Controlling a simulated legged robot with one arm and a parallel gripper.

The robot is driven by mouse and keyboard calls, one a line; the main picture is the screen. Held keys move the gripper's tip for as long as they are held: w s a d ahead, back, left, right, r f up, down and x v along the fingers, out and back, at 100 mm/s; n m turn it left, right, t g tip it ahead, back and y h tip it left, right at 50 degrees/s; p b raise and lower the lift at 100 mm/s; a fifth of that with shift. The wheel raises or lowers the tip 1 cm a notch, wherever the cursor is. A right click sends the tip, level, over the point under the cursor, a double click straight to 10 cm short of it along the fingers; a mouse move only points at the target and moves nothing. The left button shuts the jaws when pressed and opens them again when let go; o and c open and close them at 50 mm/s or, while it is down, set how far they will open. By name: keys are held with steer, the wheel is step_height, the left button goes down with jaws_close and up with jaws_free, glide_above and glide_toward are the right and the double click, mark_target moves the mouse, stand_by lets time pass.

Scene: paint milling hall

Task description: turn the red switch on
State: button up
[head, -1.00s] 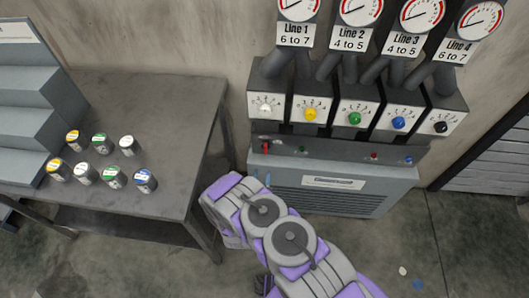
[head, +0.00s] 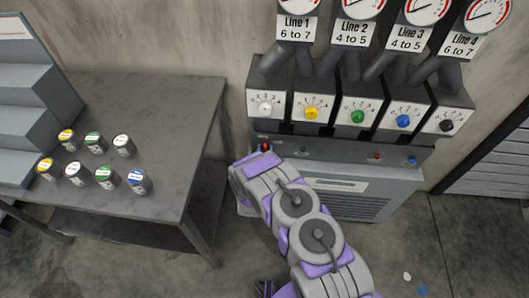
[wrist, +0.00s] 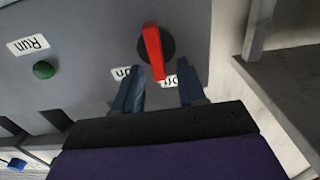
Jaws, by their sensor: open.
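The red switch (wrist: 153,50) is a red bar handle on a dark round base, set on the grey panel. In the wrist view its handle runs nearly up and down, slightly tilted, with its lower end between two partly covered white labels. The right label seems to read "Off"; the left is mostly hidden. My gripper (wrist: 160,88) is open, its two blue fingers apart on either side of the handle's lower end. Contact cannot be told. In the head view the red switch (head: 265,147) shows small, just above my arm's end, and the fingers are hidden.
A green button (wrist: 43,69) with a "Run" label (wrist: 28,44) is beside the switch. Above the panel are several coloured knobs, such as the yellow knob (head: 311,113), and gauges. A dark table (head: 180,110) with several paint cans stands left, close to my arm.

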steer(key=shift+c, duration=0.4)
jaws_close()
steer(key=shift+r+p, duration=0.15)
steer(key=shift+p, duration=0.4)
steer(key=m+p, duration=0.2)
steer(key=p, duration=0.1)
steer(key=shift+d+r, duration=0.15)
steer(key=shift+d, duration=0.05)
steer(key=m+p, duration=0.1)
steer(key=p, duration=0.2)
steer(key=shift+d+m, duration=0.15)
steer(key=shift+m, duration=0.15)
steer(key=m+p, duration=0.1)
steer(key=m, duration=0.1)
steer(key=p, duration=0.1)
steer(key=shift+d+f+m+p, duration=0.25)
steer(key=shift+f+m+p, duration=0.05)
steer(key=shift+m+p, duration=0.1)
steer(key=shift+d+f+m+b, duration=0.1)
steer(key=shift+f+m+b, duration=0.1)
steer(key=shift+m, duration=0.65)
steer(key=shift+d+f+m+b, duration=0.15)
steer(key=shift+m+b, duration=0.1)
steer(key=shift+m, duration=0.55)
steer(key=shift+d+f+m+b, duration=0.1)
steer(key=shift+f+m+b, duration=0.1)
steer(key=shift+m, duration=0.65)
